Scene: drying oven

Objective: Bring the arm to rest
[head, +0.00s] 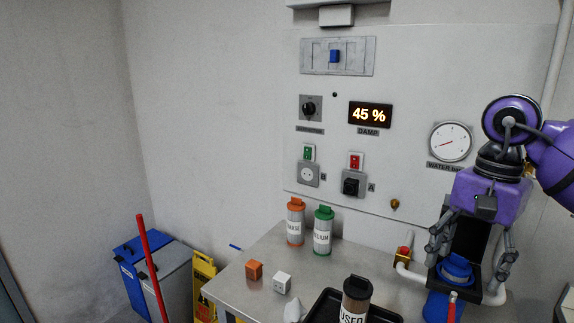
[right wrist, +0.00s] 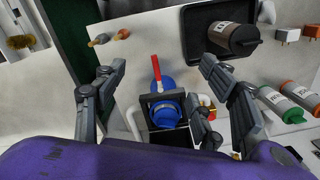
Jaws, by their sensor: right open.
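My right gripper (head: 468,272) is at the right of the head view, pointing down in front of the wall panel. Its fingers are spread wide, with nothing held between them. In the right wrist view the open fingers (right wrist: 162,70) frame a round blue part (right wrist: 166,114) in a dark housing, apart from it. That blue part also shows in the head view (head: 457,268), seen between the fingers. How far it is below the fingertips is hard to tell. My left gripper is in neither view.
The grey table (head: 255,285) holds orange (head: 295,224) and green-topped (head: 323,232) canisters, an orange cube (head: 254,270) and a white cube (head: 282,283). A canister marked USED (head: 354,301) is at a black tray (head: 318,304). A red-handled valve (head: 403,254) and pipe are near my gripper.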

